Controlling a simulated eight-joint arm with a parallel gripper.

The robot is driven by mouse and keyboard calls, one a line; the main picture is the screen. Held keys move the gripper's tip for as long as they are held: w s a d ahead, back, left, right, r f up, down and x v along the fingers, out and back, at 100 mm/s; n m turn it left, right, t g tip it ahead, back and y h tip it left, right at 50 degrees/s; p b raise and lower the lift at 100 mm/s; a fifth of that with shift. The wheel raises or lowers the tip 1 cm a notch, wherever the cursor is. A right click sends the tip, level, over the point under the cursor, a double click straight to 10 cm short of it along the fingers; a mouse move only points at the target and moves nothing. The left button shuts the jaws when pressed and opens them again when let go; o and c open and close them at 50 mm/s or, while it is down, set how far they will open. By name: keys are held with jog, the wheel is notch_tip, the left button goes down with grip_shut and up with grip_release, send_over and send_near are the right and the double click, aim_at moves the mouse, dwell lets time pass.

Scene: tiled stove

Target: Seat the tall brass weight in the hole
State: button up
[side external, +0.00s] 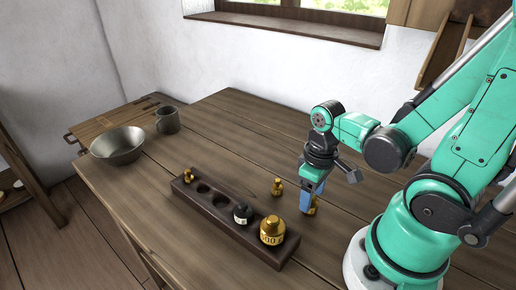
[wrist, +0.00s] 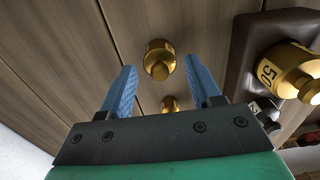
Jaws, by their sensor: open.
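Two loose brass weights stand upright on the table, right of the dark weight block (side external: 212,218). One brass weight (side external: 313,208) is at my gripper's fingertips, partly hidden by a blue finger; it shows in the wrist view (wrist: 159,62). The other brass weight (side external: 277,188) stands farther left and shows lower in the wrist view (wrist: 169,104). I cannot tell which is the tall one. My gripper (side external: 308,208) is open and points down, its fingers either side of the first weight in the wrist view (wrist: 160,62). Two empty holes (side external: 220,198) (side external: 203,187) show in the block.
A metal bowl (side external: 118,146) and a mug (side external: 167,121) stand at the far left. The table's back right (side external: 265,118) is clear.

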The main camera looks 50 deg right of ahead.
grip_shut()
jog(key=shift+r, duration=0.2)
dwell(0.4)
notch_tip(320, 180, up, 18)
jog(key=w+a+f, duration=0.8)
jog(key=w+a, duration=0.3)
jog(key=w, duration=0.2)
jog(key=shift+w, duration=0.3)
